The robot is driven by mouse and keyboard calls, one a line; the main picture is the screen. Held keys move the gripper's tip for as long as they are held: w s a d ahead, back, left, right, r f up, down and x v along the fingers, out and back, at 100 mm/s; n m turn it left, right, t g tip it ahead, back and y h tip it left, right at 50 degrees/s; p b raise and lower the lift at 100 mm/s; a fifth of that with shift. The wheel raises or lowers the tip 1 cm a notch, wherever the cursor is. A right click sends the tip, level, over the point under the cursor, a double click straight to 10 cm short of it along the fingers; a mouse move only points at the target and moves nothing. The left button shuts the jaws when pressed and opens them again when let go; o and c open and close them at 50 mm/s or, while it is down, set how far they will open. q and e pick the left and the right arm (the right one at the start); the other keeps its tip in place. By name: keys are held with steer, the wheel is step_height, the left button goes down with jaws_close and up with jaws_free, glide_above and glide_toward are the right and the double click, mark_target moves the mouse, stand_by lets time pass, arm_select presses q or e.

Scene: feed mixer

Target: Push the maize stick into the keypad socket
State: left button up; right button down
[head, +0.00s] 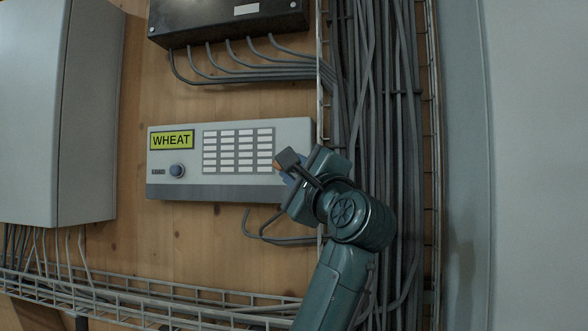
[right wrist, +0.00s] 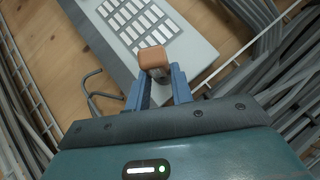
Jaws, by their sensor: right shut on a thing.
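The keypad panel (head: 230,190) is a grey box on the wooden wall with rows of white keys (head: 238,150). Its green display (head: 171,140) reads WHEAT. A round blue-grey knob (head: 177,171) and a small dark rectangle (head: 158,172), perhaps the socket, sit below the display. My right gripper (head: 284,171) is at the panel's right end. In the right wrist view its blue fingers (right wrist: 158,88) are shut on a stick with an orange-brown block end (right wrist: 153,58). Its name is not readable. The stick appears in front of the panel's edge; contact cannot be told. My left gripper is not in view.
A dark box (head: 230,18) with grey cables hangs above the panel. A thick vertical cable bundle (head: 375,110) runs just right of it. A grey cabinet (head: 60,110) stands at left. A wire tray (head: 150,300) runs below.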

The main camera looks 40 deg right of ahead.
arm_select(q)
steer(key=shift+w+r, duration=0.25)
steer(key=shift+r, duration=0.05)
arm_select(e)
steer(key=shift+w+d, duration=0.4)
steer(key=shift+d, duration=0.05)
steer(key=c, duration=1.5)
jaws_free()
steer(key=o, duration=0.4)
steer(key=shift+w+d+f, duration=0.1)
steer(key=shift+c, duration=0.2)
arm_select(q)
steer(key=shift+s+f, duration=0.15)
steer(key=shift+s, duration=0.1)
steer(key=b, duration=0.1)
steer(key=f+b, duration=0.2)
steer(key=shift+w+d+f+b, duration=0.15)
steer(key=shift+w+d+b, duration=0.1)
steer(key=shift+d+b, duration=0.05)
arm_select(e)
steer(key=v, duration=1.3)
